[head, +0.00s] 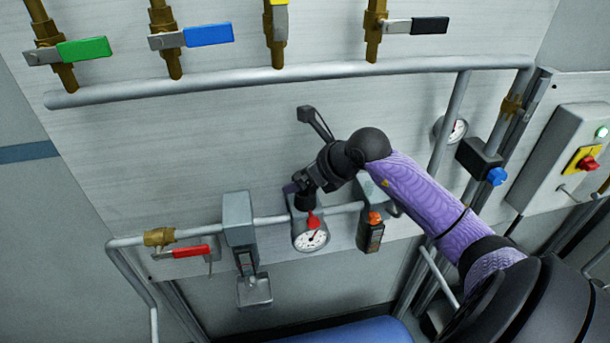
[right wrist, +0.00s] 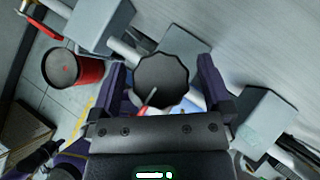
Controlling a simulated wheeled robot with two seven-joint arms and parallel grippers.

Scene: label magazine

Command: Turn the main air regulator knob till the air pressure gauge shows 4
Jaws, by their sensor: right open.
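The regulator knob, black and ridged, sits above the round white pressure gauge (head: 311,238) on the lower pipe in the head view. A red pointer marks the gauge's top; its needle is too small to read. In the right wrist view the knob (right wrist: 162,78) lies between the two purple fingers of my right gripper (right wrist: 163,88). The fingers are open, with a small gap on each side of the knob. In the head view my right gripper (head: 300,187) is at the knob and partly covers it. My left gripper is not in view.
A grey filter unit (head: 240,222) stands left of the gauge, and an orange-topped black unit (head: 373,230) stands right of it. A red-handled valve (head: 185,251) is further left. A second gauge (head: 455,131) and a blue knob (head: 497,176) are at the right.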

